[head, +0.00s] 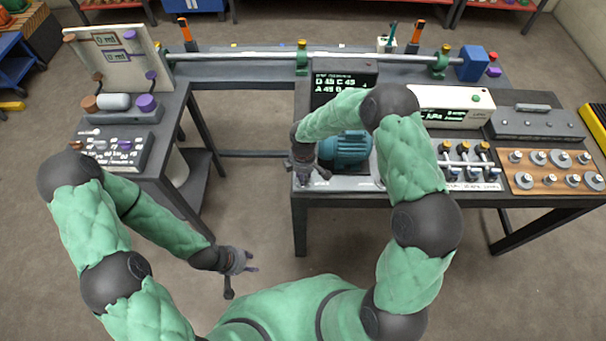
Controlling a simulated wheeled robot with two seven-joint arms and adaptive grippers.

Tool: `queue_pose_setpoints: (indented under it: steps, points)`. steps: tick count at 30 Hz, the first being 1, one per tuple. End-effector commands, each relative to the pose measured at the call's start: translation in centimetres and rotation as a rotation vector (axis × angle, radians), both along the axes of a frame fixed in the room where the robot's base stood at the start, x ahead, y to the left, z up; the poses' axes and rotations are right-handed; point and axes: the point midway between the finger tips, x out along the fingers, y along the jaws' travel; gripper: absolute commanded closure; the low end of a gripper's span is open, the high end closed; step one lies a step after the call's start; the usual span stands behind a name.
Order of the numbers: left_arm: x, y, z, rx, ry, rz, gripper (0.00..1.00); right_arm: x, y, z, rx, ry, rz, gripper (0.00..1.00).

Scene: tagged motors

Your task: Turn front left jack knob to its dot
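A teal motor (346,150) sits on a light base plate (345,184) at the front of the right-hand bench. My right gripper (313,180) reaches down at the front left corner of that plate, just left of the motor. The front left jack knob cannot be made out there; the gripper covers that corner. Whether the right gripper's fingers are open or shut, or touch anything, is too small to tell. My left gripper (243,280) is open and empty, over the floor in front of the benches.
A black box with a green readout (343,80) stands behind the motor. To its right are a white meter (452,104), valves (466,158) and a wooden board of weights (556,172). A left bench (118,137) holds a panel and cylinders. Floor between benches is clear.

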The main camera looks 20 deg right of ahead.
Motion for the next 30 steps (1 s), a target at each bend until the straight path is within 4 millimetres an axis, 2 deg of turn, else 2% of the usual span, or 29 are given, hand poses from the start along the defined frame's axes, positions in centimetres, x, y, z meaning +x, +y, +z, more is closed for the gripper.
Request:
queue_pose_setpoints:
  steps: [12, 30]
  points:
    - [-0.01, 0.0, 0.65, 0.0, 0.0, 0.0, 0.6, -0.04, -0.06, -0.03, 0.0, 0.001, 0.234, 1.0]
    - [0.0, 0.0, 0.74, 0.0, 0.0, 0.0, 0.6, -0.03, -0.06, -0.05, 0.0, 0.001, 0.286, 1.0]
